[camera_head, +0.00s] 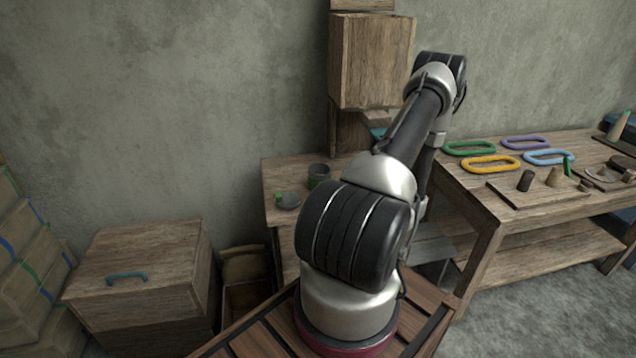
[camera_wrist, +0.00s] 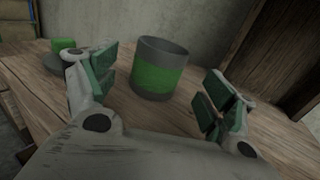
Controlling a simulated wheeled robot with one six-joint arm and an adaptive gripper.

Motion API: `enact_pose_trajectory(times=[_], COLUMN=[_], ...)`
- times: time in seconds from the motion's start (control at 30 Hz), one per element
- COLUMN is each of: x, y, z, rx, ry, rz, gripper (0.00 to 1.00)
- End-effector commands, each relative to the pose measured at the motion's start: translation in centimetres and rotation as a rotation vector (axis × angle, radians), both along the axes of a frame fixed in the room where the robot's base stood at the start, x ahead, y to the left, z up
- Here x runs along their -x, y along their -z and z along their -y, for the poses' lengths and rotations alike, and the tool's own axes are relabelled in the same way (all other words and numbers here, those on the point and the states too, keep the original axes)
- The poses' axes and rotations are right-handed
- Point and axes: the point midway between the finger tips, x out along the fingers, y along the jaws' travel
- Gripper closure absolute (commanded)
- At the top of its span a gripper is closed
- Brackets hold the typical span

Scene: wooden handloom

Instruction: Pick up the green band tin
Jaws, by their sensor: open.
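The green band tin (camera_wrist: 160,72) is a dark grey open-topped cylinder with a wide green band. It stands upright on a small wooden table (camera_wrist: 40,100). In the wrist view my gripper (camera_wrist: 160,88) is open, one finger to the left of the tin and one to the right. The tin appears between and a little beyond the fingers, and I see no contact. In the head view the tin (camera_head: 318,174) stands on the small table, partly hidden behind my arm. My gripper is hidden in the head view.
A grey lid with a green knob (camera_head: 287,199) lies left of the tin. A wooden post with a box (camera_head: 370,62) rises behind the table. A workbench (camera_head: 480,200) with coloured loops stands right. A wooden chest (camera_head: 140,270) stands on the left.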

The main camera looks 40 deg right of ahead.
Motion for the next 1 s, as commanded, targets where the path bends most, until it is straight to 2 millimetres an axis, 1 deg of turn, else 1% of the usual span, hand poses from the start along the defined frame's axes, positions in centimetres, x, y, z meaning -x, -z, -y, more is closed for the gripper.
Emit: enact_pose_trajectory(times=[0.03,0.17,0.4,0.5,0.7,0.73,0.77,0.9,1.0], x=[-0.7,-2.4,-6.0,-6.7,-6.8,-6.8,-6.8,-6.8,-6.8], y=[-0.1,-0.1,-0.1,-0.1,-0.1,-0.1,-0.1,-0.1,-0.1], z=[-0.1,0.0,0.2,0.2,0.3,0.3,0.3,0.3,0.3], rx=[0.002,0.003,0.003,0.002,0.002,0.002,0.002,0.002,0.002], ry=[-0.004,-0.006,-0.008,-0.006,-0.006,-0.006,-0.006,-0.006,-0.006], rz=[0.0,0.001,0.001,0.001,0.001,0.001,0.001,0.001,0.001], gripper=[0.16,0.16,0.16,0.16,0.16,0.18,0.24,0.49,0.66])
